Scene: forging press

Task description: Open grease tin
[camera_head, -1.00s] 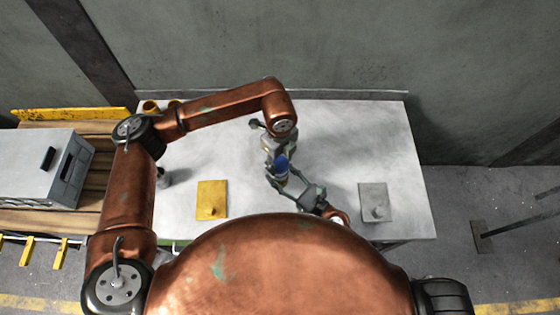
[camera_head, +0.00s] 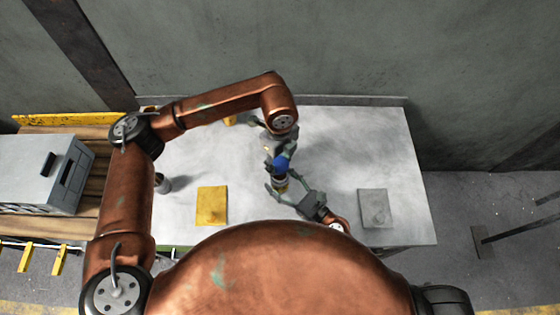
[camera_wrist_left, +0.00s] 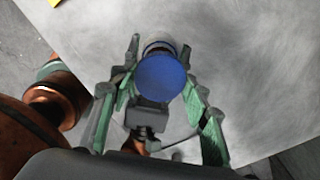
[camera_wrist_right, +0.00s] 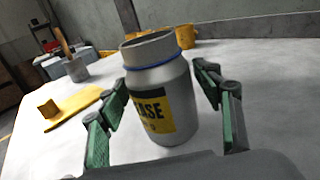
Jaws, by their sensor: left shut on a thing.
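The grease tin (camera_wrist_right: 163,103) is grey with a yellow and black label and a blue ring below its neck. Its neck shows bare in the right wrist view, with a dark mouth. My right gripper (camera_wrist_right: 161,75) has a finger on each side of the tin, close to its walls; contact is unclear. The blue lid (camera_wrist_left: 162,77) is a round disc in my left gripper (camera_wrist_left: 161,66), which is shut on it. In the head view the lid (camera_head: 281,162) is just above the tin (camera_head: 281,182). My left gripper (camera_head: 279,152) comes from above.
A yellow plate (camera_head: 212,206) and a grey plate (camera_head: 375,208) lie on the pale table (camera_head: 345,150). A grey pot with a handle (camera_wrist_right: 74,69) stands at the left. A grey toolbox (camera_head: 35,170) sits on planks beyond. The table's right side is largely clear.

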